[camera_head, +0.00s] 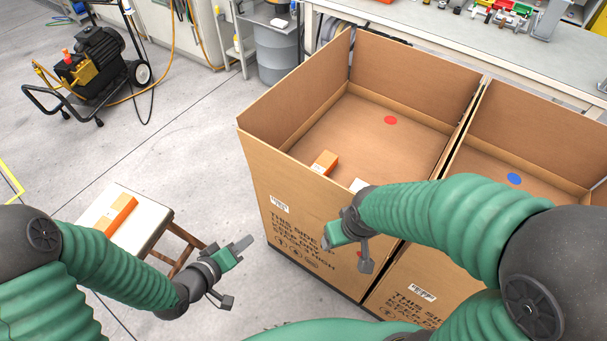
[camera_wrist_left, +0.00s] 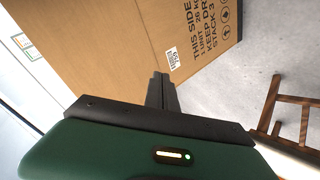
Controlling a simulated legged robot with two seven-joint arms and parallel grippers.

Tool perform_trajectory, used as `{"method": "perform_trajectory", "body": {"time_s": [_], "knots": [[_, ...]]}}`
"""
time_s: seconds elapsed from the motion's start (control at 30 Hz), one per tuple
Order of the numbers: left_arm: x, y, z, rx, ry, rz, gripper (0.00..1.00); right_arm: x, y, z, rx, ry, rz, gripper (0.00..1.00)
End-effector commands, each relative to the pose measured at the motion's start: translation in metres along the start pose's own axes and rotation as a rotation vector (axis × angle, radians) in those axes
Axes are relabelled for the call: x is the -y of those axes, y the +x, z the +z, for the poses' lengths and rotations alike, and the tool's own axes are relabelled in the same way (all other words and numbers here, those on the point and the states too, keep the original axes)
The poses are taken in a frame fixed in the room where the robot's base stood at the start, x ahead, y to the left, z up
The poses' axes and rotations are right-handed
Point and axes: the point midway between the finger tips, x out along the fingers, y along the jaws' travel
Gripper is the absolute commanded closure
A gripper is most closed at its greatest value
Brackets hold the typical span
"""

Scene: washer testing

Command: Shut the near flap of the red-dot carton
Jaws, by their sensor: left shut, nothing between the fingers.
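The red-dot carton (camera_head: 300,215) is a large brown box, open at the top, with its left and far panels standing up. A red dot (camera_head: 390,120) shows inside on a flat brown surface. I cannot clearly tell the near flap from the near wall. My left gripper (camera_head: 243,243) is shut and empty, left of the carton's near face and apart from it. In the left wrist view its closed fingers (camera_wrist_left: 162,92) show before the printed carton side (camera_wrist_left: 130,45). My right gripper (camera_head: 350,250) is in front of the near face; its fingers are unclear.
A blue-dot carton (camera_head: 410,295) stands close on the right, partly behind my right arm. A small orange box (camera_head: 325,162) lies inside the red-dot carton. A stool (camera_head: 150,215) with another orange box (camera_head: 118,214) stands left. Floor between stool and carton is free.

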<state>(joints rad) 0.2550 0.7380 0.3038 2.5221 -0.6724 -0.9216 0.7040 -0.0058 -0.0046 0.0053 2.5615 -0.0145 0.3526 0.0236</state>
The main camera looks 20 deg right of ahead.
Motion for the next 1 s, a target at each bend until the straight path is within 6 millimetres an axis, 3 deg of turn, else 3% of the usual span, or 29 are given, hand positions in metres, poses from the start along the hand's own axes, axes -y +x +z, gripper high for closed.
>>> {"method": "perform_trajectory", "body": {"time_s": [0.03, 0.1, 0.2, 0.33, 0.47, 1.0], "knots": [[-0.033, 0.0, 0.005, -0.018, -0.12, 0.144, 1.0, 0.0, -0.011, -0.002, 0.0, 0.0, 0.0, 0.28], [-0.076, -0.006, 0.005, -0.051, -0.293, 0.353, 1.0, -0.001, -0.016, -0.004, 0.0, 0.0, -0.002, 0.28], [-0.113, -0.022, -0.004, -0.084, -0.476, 0.562, 1.0, -0.002, -0.019, -0.004, 0.0, 0.001, -0.002, 0.28], [-0.13, -0.03, -0.01, -0.098, -0.561, 0.661, 1.0, -0.003, -0.019, -0.004, 0.0, 0.002, -0.004, 0.28], [-0.138, -0.019, -0.013, -0.096, -0.559, 0.666, 1.0, -0.003, -0.018, -0.004, 0.0, 0.001, -0.003, 0.28], [-0.197, 0.067, -0.042, -0.099, -0.556, 0.662, 1.0, -0.002, -0.013, -0.004, 0.001, 0.001, -0.002, 0.28]]}}
